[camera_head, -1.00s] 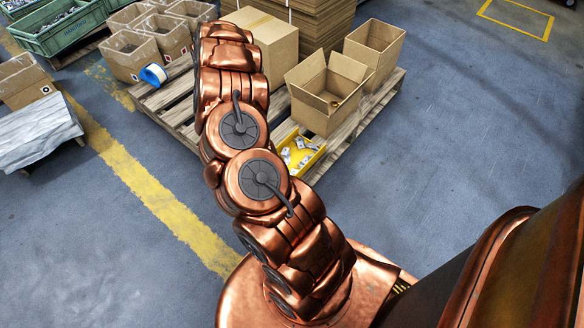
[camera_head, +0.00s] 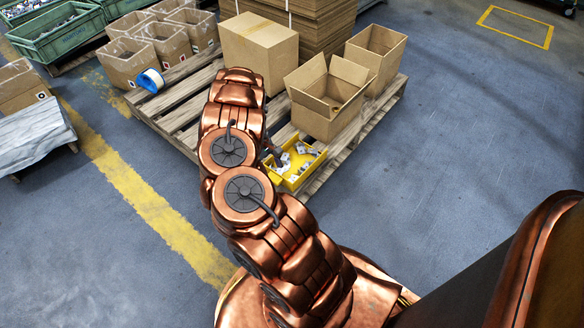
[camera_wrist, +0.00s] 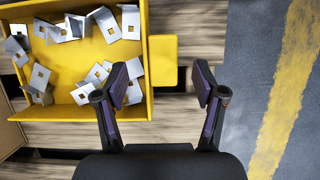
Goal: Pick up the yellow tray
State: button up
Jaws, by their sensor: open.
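The yellow tray (camera_head: 300,174) sits on the near edge of a wooden pallet, with several small silver stamped parts (camera_head: 284,162) in it. In the wrist view the tray (camera_wrist: 141,74) fills the upper left, and a flat yellow tab (camera_wrist: 163,60) sticks out from its right side. My gripper (camera_wrist: 162,78) is open and empty. In the wrist view its two fingers appear either side of the tab, just below it; I cannot tell the height gap. In the head view my arm hides most of the gripper and part of the tray's left side.
An open cardboard box (camera_head: 318,116) stands close behind the tray, with another open box (camera_head: 376,52) and a closed box (camera_head: 258,48) farther back. A blue-and-white roll (camera_head: 150,80) lies at the pallet's left. Grey floor (camera_head: 440,170) is clear to the right.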

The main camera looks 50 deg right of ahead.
aim_at(275, 177)
jog(key=b+x, duration=0.1)
jog(key=x, duration=0.2)
jog(key=shift+s+f, duration=0.15)
jog(key=shift+c, duration=0.3)
grip_shut()
